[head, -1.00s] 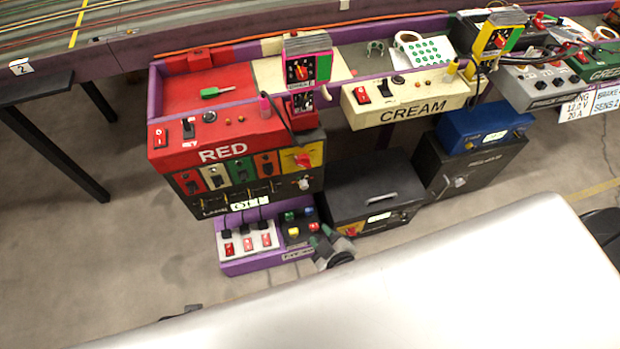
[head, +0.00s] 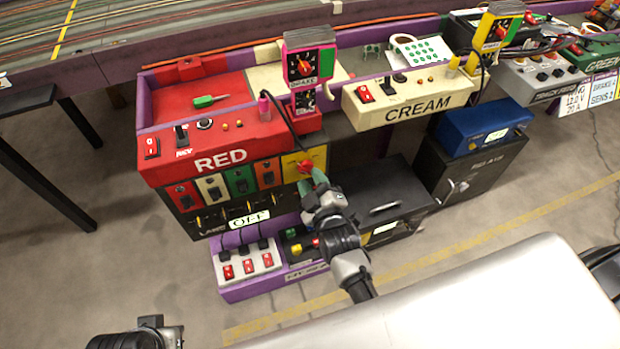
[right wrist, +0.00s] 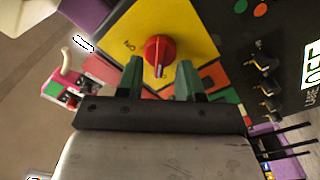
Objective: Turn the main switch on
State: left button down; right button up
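The main switch, a red rotary knob (head: 305,166), sits on a yellow plate (head: 303,158) at the right end of the red station's lower panel. In the right wrist view the knob (right wrist: 158,52) shows close up, with a pale pointer line and lettering on the plate (right wrist: 188,30) beside it. My right gripper (right wrist: 159,82) is open, its green fingertips apart, one on each side just below the knob in that view. I cannot tell whether they touch it. In the head view my right gripper (head: 313,178) is right at the knob. My left gripper's fingers do not show.
An OFF sign (head: 249,219) is on the dark panel left of the knob. A purple power strip box (head: 245,289) with red switches is below. A black box (head: 385,200) stands right of my arm. The CREAM station (head: 415,105) is to the right.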

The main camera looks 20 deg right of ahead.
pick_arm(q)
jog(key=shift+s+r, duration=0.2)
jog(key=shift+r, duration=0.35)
pick_arm(e)
jog(key=shift+w, duration=0.75)
grip_shut()
